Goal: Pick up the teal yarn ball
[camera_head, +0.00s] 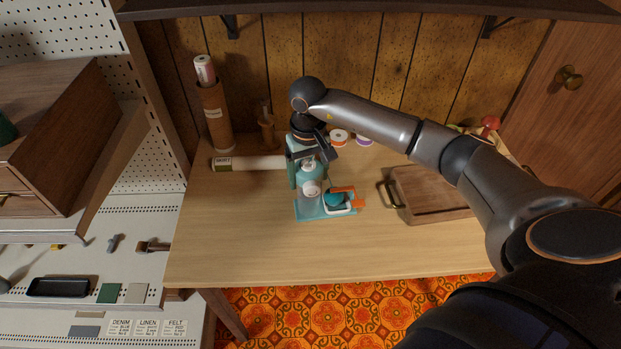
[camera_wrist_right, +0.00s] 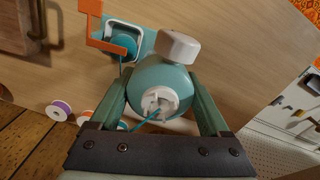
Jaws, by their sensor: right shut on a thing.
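A round teal ball (camera_head: 333,198), which looks like the yarn ball, sits in a white square holder on the front of a small teal machine's base (camera_head: 308,211). The ball (camera_wrist_right: 121,43) also shows in the right wrist view, with an orange bracket beside it. A teal thread runs from it towards a white fitting on the machine's rounded teal body (camera_wrist_right: 165,82). My right gripper (camera_head: 311,160) reaches down over the machine. Its two fingers in the right wrist view (camera_wrist_right: 160,88) are shut on the rounded body, not on the ball. My left gripper is out of view.
A wooden board with metal handles (camera_head: 432,194) lies right of the machine. A rolled sheet (camera_head: 248,163) lies to its left. Orange and purple spools (camera_head: 364,140) stand behind. The table front (camera_head: 300,255) is bare. A shelf (camera_head: 370,8) overhangs the back.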

